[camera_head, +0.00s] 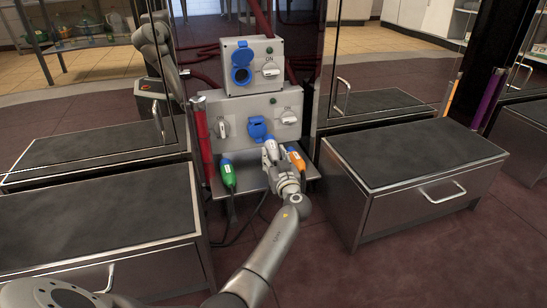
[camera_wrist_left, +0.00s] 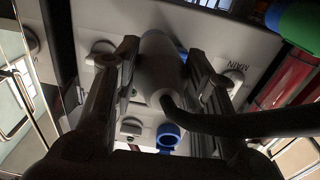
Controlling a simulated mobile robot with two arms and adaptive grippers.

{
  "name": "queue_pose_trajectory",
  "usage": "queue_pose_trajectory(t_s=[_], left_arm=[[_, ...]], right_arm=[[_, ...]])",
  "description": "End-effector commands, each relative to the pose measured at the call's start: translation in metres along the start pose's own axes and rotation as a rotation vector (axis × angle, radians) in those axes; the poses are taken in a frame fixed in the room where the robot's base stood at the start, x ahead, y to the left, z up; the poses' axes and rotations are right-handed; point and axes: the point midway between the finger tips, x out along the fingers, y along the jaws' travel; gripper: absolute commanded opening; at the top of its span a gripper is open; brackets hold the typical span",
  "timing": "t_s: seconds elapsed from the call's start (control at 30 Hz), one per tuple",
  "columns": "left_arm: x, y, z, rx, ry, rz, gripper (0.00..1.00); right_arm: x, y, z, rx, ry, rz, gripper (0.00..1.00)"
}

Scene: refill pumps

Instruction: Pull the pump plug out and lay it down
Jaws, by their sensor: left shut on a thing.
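The pump plug (camera_head: 271,150) is pale grey and stands at the lower blue socket (camera_head: 257,128) of the grey panel. My left gripper (camera_head: 274,168) is shut on it. In the left wrist view the plug (camera_wrist_left: 161,62) lies between the two fingers of the left gripper (camera_wrist_left: 158,78), and its dark cable (camera_wrist_left: 230,122) runs off to the right. A blue rim shows beside the plug's far end. I cannot tell whether the plug is still in the socket. My right gripper is not in view.
A green plug (camera_head: 228,173) and an orange plug (camera_head: 296,158) stand on either side of the gripper, the orange one very close. An upper box (camera_head: 267,52) has another blue socket (camera_head: 241,75). Drawer units (camera_head: 410,165) flank the panel, with dark floor between.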

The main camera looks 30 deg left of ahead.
Motion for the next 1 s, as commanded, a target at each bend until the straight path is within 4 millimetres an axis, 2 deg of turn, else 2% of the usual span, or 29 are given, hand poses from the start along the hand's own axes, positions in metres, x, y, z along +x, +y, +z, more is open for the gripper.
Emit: queue_pose_trajectory(t_s=[0.03, 0.4, 0.6, 1.0], left_arm=[[0.009, -0.024, 0.012, 0.007, -0.011, -0.055, 0.00], [0.007, -0.021, 0.044, 0.005, -0.011, -0.048, 0.00], [0.007, -0.018, 0.055, 0.004, -0.009, -0.044, 0.00], [0.006, -0.018, 0.065, 0.001, -0.006, -0.042, 0.00]], right_arm=[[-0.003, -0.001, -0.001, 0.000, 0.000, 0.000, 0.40], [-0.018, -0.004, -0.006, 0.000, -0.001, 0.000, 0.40], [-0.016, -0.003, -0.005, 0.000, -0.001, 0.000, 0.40], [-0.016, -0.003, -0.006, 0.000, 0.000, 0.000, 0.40]])
